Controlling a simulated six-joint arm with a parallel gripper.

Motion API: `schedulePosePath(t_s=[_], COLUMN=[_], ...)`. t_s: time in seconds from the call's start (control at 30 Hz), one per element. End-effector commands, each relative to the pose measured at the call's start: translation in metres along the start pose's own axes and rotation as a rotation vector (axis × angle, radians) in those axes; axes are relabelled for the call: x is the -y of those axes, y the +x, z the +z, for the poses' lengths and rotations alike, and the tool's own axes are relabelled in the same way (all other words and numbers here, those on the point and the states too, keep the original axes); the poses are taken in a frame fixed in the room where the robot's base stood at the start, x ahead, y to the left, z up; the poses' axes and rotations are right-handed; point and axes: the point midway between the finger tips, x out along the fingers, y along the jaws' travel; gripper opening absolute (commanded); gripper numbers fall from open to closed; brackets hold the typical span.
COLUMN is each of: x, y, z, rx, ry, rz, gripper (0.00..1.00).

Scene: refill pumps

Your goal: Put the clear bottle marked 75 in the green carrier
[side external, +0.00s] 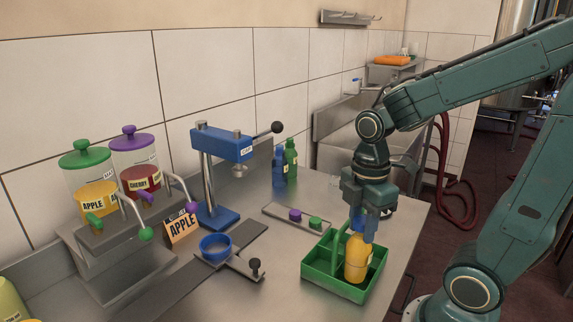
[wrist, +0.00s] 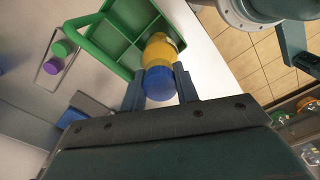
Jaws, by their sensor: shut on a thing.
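The clear bottle (side external: 356,258) holds yellow liquid and stands upright; its label is too small to read. My gripper (side external: 364,226) is shut on its blue cap (wrist: 159,84), with a finger on either side. In the wrist view the yellow bottle body (wrist: 160,50) shows beyond the cap. The green carrier (side external: 322,283) sits on the counter, with a handle and compartments. The bottle's lower part is inside the carrier's outline, in a compartment on the right side of the handle. I cannot tell whether its base touches the carrier floor. The carrier also shows in the wrist view (wrist: 111,47).
A strip with a purple cap (side external: 295,215) and a green cap (side external: 315,223) lies behind the carrier. Blue and green bottles (side external: 291,162) stand near the wall. A blue press (side external: 222,145), a blue cup (side external: 215,247) and two dispensers (side external: 92,195) are left.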

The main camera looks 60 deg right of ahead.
Motion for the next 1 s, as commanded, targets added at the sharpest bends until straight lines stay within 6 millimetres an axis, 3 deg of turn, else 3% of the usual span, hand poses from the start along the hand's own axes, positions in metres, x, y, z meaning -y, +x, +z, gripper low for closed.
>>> schedulePosePath(t_s=[0.5,1.0], x=[0.000,0.000], y=[0.014,0.014], z=[0.000,0.000], rx=[0.000,0.000], ry=[0.000,0.000], rz=[0.000,0.001], gripper=[0.00,0.00])
